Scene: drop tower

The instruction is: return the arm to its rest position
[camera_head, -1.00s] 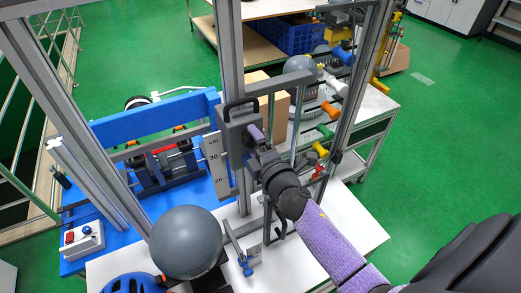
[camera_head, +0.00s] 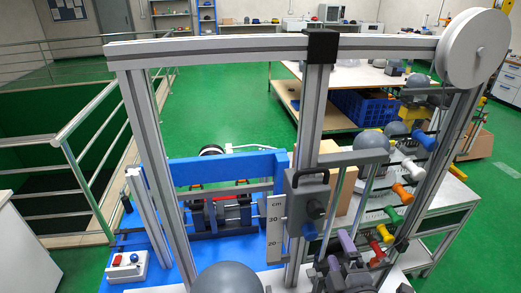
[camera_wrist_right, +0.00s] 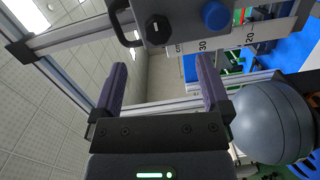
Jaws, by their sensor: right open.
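My right gripper (camera_head: 335,246) has purple fingers and a dark body, low in the head view in front of the drop tower. In the right wrist view the gripper (camera_wrist_right: 163,78) is open, with nothing between its fingers. The dark grey carriage (camera_head: 306,205) with a handle and knob sits on the tower's upright, above and beyond the gripper. The carriage (camera_wrist_right: 175,22) also shows beyond the fingertips in the right wrist view, apart from them. My left gripper is not in view.
A grey ball-shaped head form (camera_head: 228,279) stands at the tower's foot, and it is close to the right in the wrist view (camera_wrist_right: 272,122). The tower frame's top beam (camera_head: 220,48) and a white wheel (camera_head: 473,48) span above. Coloured handles (camera_head: 402,193) line the right side.

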